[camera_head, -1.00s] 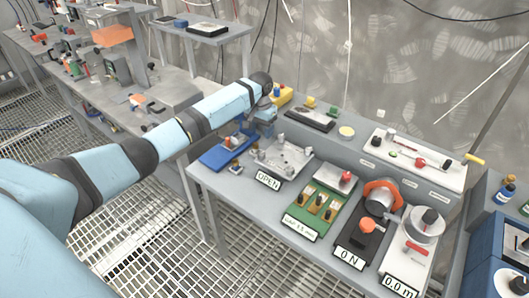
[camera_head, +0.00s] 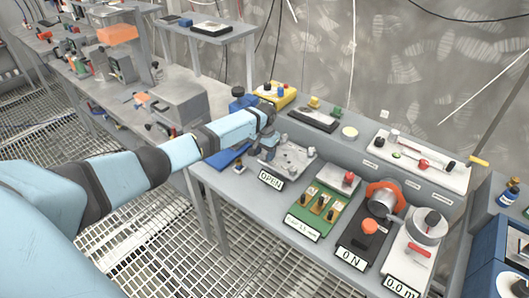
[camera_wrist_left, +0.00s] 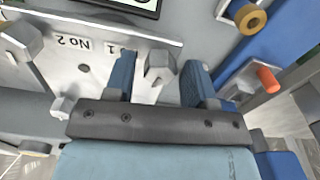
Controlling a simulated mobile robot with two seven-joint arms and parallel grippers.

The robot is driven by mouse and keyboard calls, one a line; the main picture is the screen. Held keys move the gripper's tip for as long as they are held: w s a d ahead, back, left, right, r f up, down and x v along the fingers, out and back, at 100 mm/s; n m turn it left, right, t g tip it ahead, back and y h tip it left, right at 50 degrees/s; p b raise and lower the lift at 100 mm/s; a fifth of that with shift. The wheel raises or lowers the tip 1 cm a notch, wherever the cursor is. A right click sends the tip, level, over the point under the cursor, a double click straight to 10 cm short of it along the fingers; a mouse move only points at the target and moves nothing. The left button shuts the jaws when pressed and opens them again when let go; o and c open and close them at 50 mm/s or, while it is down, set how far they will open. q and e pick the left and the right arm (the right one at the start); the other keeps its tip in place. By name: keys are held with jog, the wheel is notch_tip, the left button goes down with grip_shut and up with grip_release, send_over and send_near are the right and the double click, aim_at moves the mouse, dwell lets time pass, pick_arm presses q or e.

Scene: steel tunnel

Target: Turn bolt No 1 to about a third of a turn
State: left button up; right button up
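In the left wrist view, a grey hexagonal bolt (camera_wrist_left: 160,65) stands on a pale metal plate (camera_wrist_left: 100,60), beside a label partly covered by a finger, with "1" visible. My left gripper (camera_wrist_left: 158,82) is open, with its blue fingers on either side of the bolt and a gap visible on both sides. Another hexagonal bolt (camera_wrist_left: 22,40) stands by the "No 2" label. In the head view my left gripper (camera_head: 264,150) is over the left part of the metal plate (camera_head: 297,159), hiding the bolt. My right gripper is not in view.
In the head view an "OPEN" sign (camera_head: 270,180) lies in front of the plate. A yellow box (camera_head: 276,95) stands behind.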

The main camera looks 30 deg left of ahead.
pick_arm(q)
jog(key=c, duration=0.7)
jog(key=shift+m, duration=0.4)
jog(key=m+p, duration=0.1)
jog(key=m, duration=0.1)
jog(key=shift+m, duration=0.4)
jog(key=m+p, duration=0.1)
jog(key=m, duration=1.1)
jog(key=m+b, duration=0.1)
jog(key=m, duration=0.5)
jog(key=shift+m, duration=0.4)
